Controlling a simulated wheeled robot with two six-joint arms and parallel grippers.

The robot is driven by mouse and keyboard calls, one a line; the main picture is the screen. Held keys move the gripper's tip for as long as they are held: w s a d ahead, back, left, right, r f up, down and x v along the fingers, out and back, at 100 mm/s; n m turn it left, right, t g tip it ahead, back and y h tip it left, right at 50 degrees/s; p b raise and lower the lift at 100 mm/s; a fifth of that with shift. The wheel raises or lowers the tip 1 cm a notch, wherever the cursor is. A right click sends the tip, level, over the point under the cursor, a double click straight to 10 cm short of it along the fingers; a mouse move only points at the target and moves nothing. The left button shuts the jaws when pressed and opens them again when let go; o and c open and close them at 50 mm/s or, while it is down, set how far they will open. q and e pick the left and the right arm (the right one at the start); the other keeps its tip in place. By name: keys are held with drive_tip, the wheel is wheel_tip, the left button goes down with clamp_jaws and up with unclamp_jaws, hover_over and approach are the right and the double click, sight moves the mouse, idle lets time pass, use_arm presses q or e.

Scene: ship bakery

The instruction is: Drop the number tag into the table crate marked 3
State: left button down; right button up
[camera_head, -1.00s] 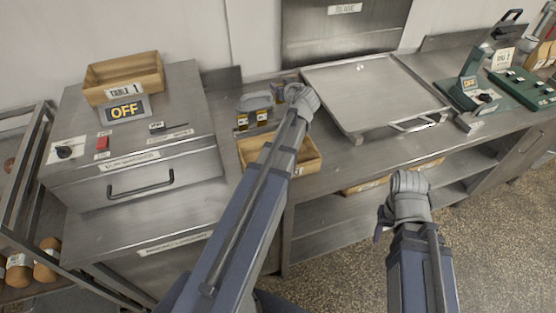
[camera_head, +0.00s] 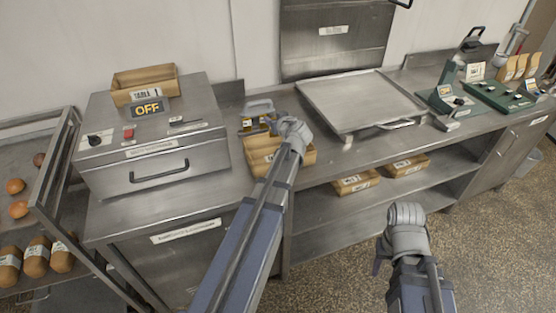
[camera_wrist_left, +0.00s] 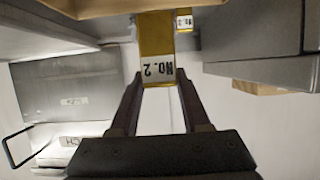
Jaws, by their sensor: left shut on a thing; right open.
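My left gripper (camera_head: 293,132) is over the right part of an open wooden crate (camera_head: 262,142) on the counter; its fingers are hidden in the head view. In the left wrist view the gripper (camera_wrist_left: 160,82) is shut on a yellow number tag (camera_wrist_left: 156,35) with a white label reading "No. 2". A smaller tag (camera_wrist_left: 184,20) with a similar label shows beyond it. A crate marked "TABLE 1" (camera_head: 160,81) stands on the oven. Two more crates, (camera_head: 355,182) and (camera_head: 407,165), sit on the lower shelf; their numbers are too small to read. My right gripper (camera_head: 387,258) is open and empty before the shelf.
The oven (camera_head: 150,150) shows "OFF" at the left. A metal tray-like plate (camera_head: 357,98) with a handle lies on the counter right of my left gripper. Green equipment (camera_head: 495,95) stands further right. A rack (camera_head: 45,195) with loaves is at far left.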

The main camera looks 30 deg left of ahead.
sight(274, 136)
use_arm(q)
drive_tip(key=shift+w+f+b, duration=0.1)
drive_tip(key=shift+f+b, duration=0.2)
drive_tip(key=shift+f, duration=0.15)
drive_tip(key=shift+f+b, duration=0.7)
drive_tip(key=shift+b, duration=0.05)
wheel_tip(274, 136, down, 4)
drive_tip(key=b, duration=0.4)
drive_tip(key=shift+r, duration=0.1)
drive_tip(key=shift+c, duration=1.4)
unclamp_jaws()
drive_tip(key=p+v, duration=0.3)
drive_tip(key=v, duration=0.4)
drive_tip(key=shift+s+d+r, duration=0.2)
drive_tip(key=shift+s, duration=0.1)
